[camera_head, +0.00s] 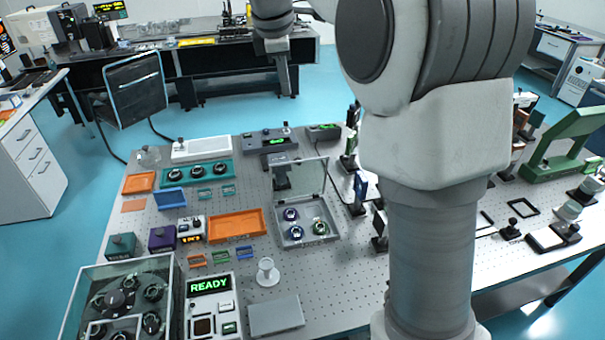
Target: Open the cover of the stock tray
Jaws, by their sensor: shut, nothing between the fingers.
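A shallow grey tray (291,242) stands mid-table, left of my arm, with several round mounted optics inside. I take it for the stock tray. Its clear cover (312,176) stands raised at the tray's back edge, and the tray's inside is uncovered. My gripper (285,91) hangs fingers down at the top of the view, in the air above and apart from the cover. It is shut and empty. My arm hides the table to the right of the tray.
A glass-sided box (78,290) with several dark round parts fills the near left corner. An orange tray (237,224) lies left of the grey tray. Dark posts (359,196) stand close to its right. A white pedestal (267,272) stands in front.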

